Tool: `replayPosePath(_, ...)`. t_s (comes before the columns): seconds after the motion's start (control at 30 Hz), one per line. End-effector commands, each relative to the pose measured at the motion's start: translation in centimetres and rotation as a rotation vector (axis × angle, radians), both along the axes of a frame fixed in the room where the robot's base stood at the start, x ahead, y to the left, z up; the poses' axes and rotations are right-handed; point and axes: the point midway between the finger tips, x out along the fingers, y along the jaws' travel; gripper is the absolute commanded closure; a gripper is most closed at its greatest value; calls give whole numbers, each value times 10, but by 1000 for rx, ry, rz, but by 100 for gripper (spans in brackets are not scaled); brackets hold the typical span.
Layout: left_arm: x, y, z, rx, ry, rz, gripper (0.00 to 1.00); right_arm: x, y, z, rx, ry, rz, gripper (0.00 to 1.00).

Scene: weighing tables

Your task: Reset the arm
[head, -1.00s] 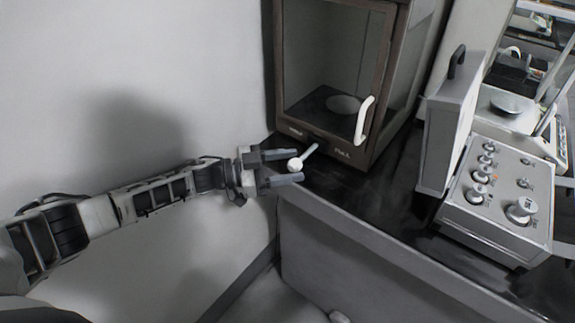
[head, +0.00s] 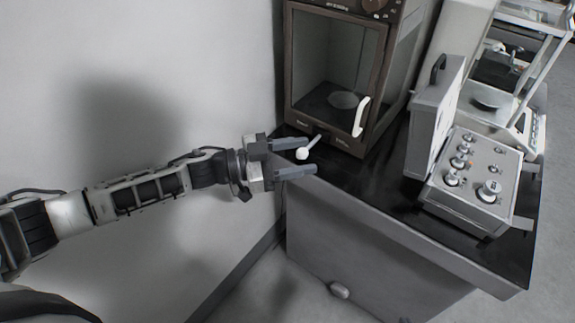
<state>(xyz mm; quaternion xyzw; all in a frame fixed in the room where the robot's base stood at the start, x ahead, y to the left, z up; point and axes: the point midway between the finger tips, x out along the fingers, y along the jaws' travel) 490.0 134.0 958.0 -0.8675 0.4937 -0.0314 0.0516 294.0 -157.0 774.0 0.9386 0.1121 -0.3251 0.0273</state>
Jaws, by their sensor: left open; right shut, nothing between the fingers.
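My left gripper (head: 312,157) reaches in from the left and is open, with its two dark fingers pointing right over the near left corner of the black table (head: 345,175). A small white spoon-like piece (head: 303,154) with a round end and short handle shows between the fingertips. The fingers are not closed on it. I cannot tell how high the fingers are above it. My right gripper is not in view.
A brown-framed glass balance cabinet (head: 335,75) with a white handle stands behind the gripper. To the right is an open grey weight box (head: 470,175) with several knobbed weights. A scale (head: 490,100) stands behind it. A pale wall is at the left.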

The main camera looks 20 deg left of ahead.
Motion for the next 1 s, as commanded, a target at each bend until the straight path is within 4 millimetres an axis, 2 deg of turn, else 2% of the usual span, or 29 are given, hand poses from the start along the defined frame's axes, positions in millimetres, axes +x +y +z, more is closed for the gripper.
replayPosePath(0.23,-5,-7,6,0,1,-4,48,0,0,0,0,-1,0,100)
replayPosePath(0.73,-7,-10,3,-8,4,4,48,0,0,1,1,-1,-1,100)
replayPosePath(0.87,-18,-28,-12,-46,20,85,48,0,0,1,1,-1,-1,100)
replayPosePath(1.0,-43,-44,-47,-68,98,300,48,0,0,1,1,-1,-1,100)
